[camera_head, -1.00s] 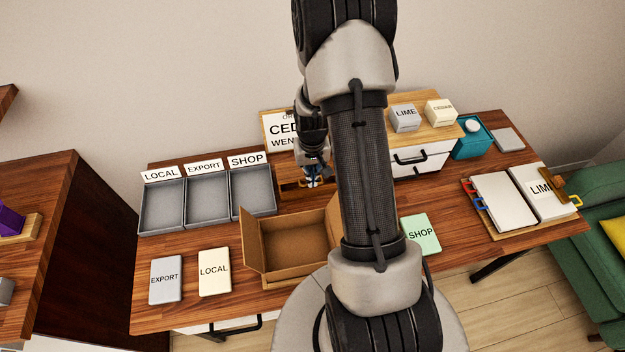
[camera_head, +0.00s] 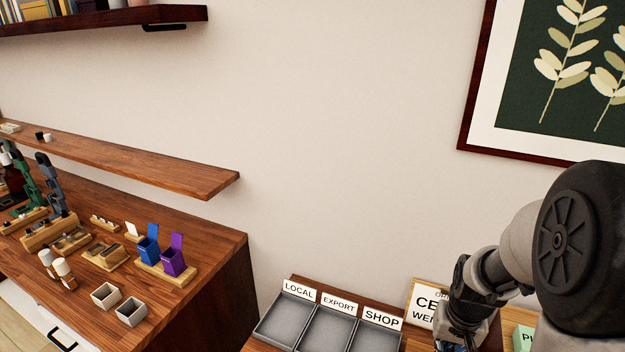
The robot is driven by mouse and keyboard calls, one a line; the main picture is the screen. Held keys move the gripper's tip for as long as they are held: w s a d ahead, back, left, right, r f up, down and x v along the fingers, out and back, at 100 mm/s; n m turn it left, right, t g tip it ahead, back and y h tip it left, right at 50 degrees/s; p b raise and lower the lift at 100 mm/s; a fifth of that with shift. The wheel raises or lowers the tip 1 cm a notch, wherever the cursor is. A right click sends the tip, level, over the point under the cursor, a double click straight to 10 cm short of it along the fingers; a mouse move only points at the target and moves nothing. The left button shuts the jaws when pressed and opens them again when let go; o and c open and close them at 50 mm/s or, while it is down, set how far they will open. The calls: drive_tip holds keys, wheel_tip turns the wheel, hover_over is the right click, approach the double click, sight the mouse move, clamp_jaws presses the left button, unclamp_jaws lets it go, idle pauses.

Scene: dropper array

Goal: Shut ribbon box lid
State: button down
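A blue box (camera_head: 149,252) and a purple box (camera_head: 173,263) stand side by side on a wooden base on the left counter. Each has a lid standing upright at its back, the blue lid (camera_head: 153,231) and the purple lid (camera_head: 177,240), so both are open. No label tells which one is the ribbon box. My gripper (camera_head: 456,341) is at the bottom right, by the order sign and far to the right of the boxes. Its fingertips are cut off or too dark to read.
Two small open containers (camera_head: 117,303) stand in front of the boxes. Wooden holders and dark and green devices fill the counter (camera_head: 215,240) farther left. A wall shelf (camera_head: 200,180) hangs above it. Trays labelled LOCAL, EXPORT and SHOP (camera_head: 325,330) lie between the counter and my arm.

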drive_tip(key=s+a+r+n+t+b, duration=0.2)
drive_tip(key=s+a+r, duration=0.4)
drive_tip(key=a+r, duration=0.45)
drive_tip(key=s+a+r+n+t+b, duration=0.1)
drive_tip(key=s+a+r, duration=0.1)
drive_tip(key=s, duration=0.3)
drive_tip(key=s+a+r+n, duration=0.1)
drive_tip(key=s+a+r, duration=0.15)
drive_tip(key=s, duration=0.35)
drive_tip(key=w+d+m+g+p, duration=0.1)
drive_tip(key=w+d, duration=0.3)
drive_tip(key=w, duration=0.4)
drive_tip(key=w+d+m+g, duration=0.1)
drive_tip(key=w+d+g, duration=0.1)
drive_tip(key=w+d, duration=0.4)
drive_tip(key=w+d+f+m+g+p, duration=0.1)
drive_tip(key=w+d+f+m+g, duration=0.1)
drive_tip(key=w+d+f, duration=0.4)
drive_tip(key=w+d+f+m+g+y, duration=0.1)
drive_tip(key=w+d+f, duration=0.15)
drive_tip(key=f, duration=0.35)
drive_tip(key=w+d+f, duration=0.1)
drive_tip(key=d+f, duration=0.3)
drive_tip(key=f, duration=0.1)
wheel_tip(320, 180, down, 14)
drive_tip(key=s+a+b, duration=0.1)
drive_tip(key=s+b, duration=0.1)
drive_tip(key=b, duration=0.1)
drive_tip(key=shift+s+f, duration=0.15)
drive_tip(key=shift+a, duration=0.1)
